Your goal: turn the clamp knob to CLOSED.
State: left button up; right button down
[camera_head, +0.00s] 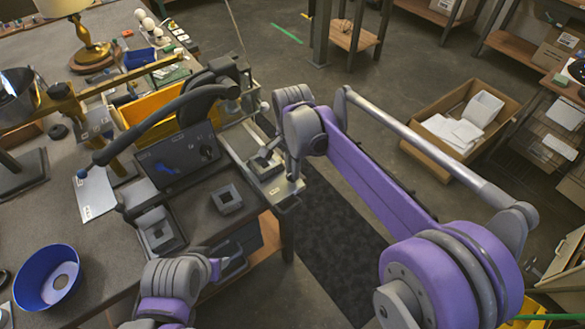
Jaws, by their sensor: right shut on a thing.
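My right gripper (268,156) points down at a grey fixture (284,186) with a pale label, at the right edge of the workbench. It is shut on a small grey part there that looks like the clamp knob; the jaws largely hide it, and its setting cannot be read. My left gripper (232,264) is low in the middle, in front of the bench edge, apart from the fixture; its jaw opening is not clear. A dark control panel (180,160) with a blue lever (165,169) and a black knob (207,152) stands left of the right gripper.
A square grey block (226,199) and another grey holder (159,230) lie before the panel. A blue bowl (47,278) is at lower left. A yellow bin (160,105) and brass lamp (90,50) stand behind. A cardboard box (440,170) is on the floor at right.

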jog(key=n, duration=0.4)
jog(key=shift+n, duration=0.3)
jog(key=n, duration=0.9)
jog(key=shift+n, duration=1.8)
jog(key=c, duration=0.8)
grip_release()
jog(key=shift+c, duration=0.2)
